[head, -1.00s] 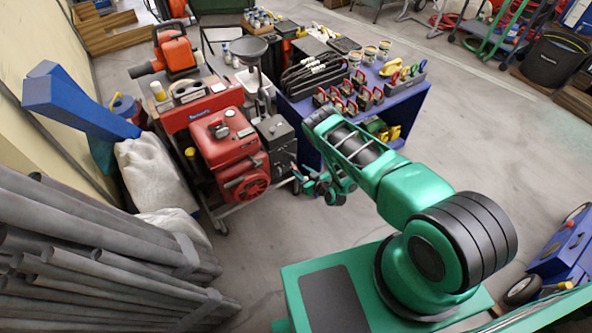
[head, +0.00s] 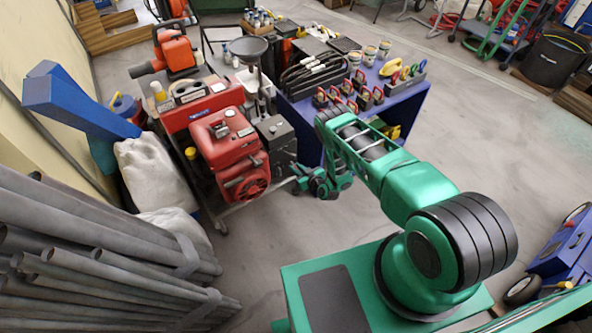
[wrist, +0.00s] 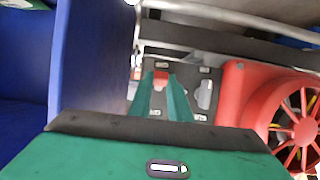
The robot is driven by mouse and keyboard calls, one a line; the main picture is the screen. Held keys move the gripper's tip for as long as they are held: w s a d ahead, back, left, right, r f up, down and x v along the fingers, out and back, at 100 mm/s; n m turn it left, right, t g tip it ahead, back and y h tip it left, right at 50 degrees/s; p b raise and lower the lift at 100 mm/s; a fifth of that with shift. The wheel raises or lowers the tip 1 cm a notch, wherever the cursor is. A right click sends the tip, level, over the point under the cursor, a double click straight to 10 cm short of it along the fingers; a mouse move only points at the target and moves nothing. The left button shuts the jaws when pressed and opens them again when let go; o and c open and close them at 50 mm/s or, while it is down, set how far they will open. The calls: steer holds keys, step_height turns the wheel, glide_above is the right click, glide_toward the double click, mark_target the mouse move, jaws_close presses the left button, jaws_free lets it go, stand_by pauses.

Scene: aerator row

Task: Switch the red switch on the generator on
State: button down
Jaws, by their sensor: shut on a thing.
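The red generator (head: 225,148) stands on a wheeled frame left of centre in the head view, with a dark grey box (head: 275,133) on its right side. In the wrist view its red housing and fan wheel (wrist: 298,128) are at the right. The red switch (wrist: 161,76) is on a dark panel (wrist: 205,75) straight ahead, between the tips of my gripper's two green fingers (wrist: 163,86). The gripper is shut on it; the fingers hide part of it, and I cannot tell its position. In the head view my gripper (head: 300,181) is low beside the generator's right side.
A blue workbench (head: 395,112) with padlocks, cans and tools stands close right of my gripper; its blue side (wrist: 90,60) fills the left of the wrist view. Grey pipes (head: 90,250) lie at the lower left.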

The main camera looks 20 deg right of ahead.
steer(key=shift+r, duration=0.1)
steer(key=shift+w+d+r+g, duration=0.15)
steer(key=shift+r+g, duration=0.1)
steer(key=shift+g, duration=0.15)
steer(key=shift+r+g+h, duration=0.4)
steer(key=shift+g+h, duration=0.05)
steer(key=shift+g, duration=0.7)
steer(key=shift+r+g+h, duration=0.4)
steer(key=shift+g+h, duration=0.05)
steer(key=shift+g, duration=0.7)
steer(key=c, duration=1.6)
jaws_free()
steer(key=shift+c, duration=0.2)
steer(key=shift+r, duration=0.1)
steer(key=v, duration=1)
steer(key=shift+r, duration=0.2)
